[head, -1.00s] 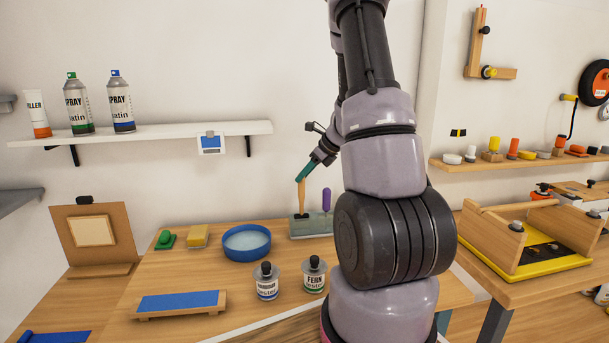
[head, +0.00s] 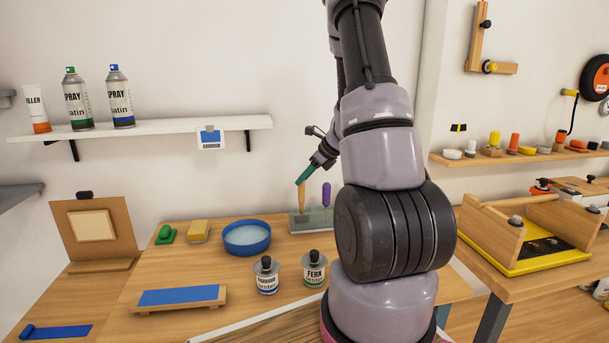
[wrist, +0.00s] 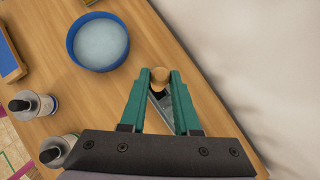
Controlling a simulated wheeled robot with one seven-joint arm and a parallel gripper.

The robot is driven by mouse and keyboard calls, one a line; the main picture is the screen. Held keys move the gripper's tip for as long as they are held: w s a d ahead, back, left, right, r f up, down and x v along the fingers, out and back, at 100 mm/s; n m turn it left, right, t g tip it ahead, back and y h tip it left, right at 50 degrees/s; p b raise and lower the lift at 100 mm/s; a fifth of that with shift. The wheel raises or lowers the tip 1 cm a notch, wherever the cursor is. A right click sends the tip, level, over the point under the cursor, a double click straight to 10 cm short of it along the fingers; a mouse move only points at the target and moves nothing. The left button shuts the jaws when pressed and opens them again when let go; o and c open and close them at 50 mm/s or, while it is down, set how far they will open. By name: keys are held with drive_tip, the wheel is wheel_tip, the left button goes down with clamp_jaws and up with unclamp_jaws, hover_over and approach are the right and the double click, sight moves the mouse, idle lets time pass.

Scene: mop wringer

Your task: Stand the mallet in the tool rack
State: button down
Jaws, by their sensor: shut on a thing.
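My gripper (head: 301,180), with teal fingers, is shut on the upper part of the mallet's wooden handle (head: 301,196) at the back of the bench. The handle hangs down, close to upright, at the left part of the grey tool rack (head: 324,222). Its lower end meets the rack in the picture; I cannot tell how deep it sits. In the wrist view the round tan handle end (wrist: 160,76) shows between the fingertips (wrist: 160,80). A purple-handled tool (head: 326,194) stands in the rack just to the right.
A blue bowl (head: 247,239) is left of the rack. Two labelled bottles (head: 267,277) (head: 314,270) stand in front. A yellow block (head: 198,231) and a green piece (head: 166,234) lie further left. A white shelf (head: 180,130) is on the wall above.

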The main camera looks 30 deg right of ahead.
drive_tip(key=shift+f, duration=0.8)
drive_tip(key=c, duration=0.6)
unclamp_jaws()
drive_tip(key=shift+o, duration=0.2)
drive_tip(key=v, duration=1)
drive_tip(key=shift+s+d+r, duration=0.15)
drive_tip(key=shift+s+r, duration=0.05)
drive_tip(key=shift+r, duration=0.1)
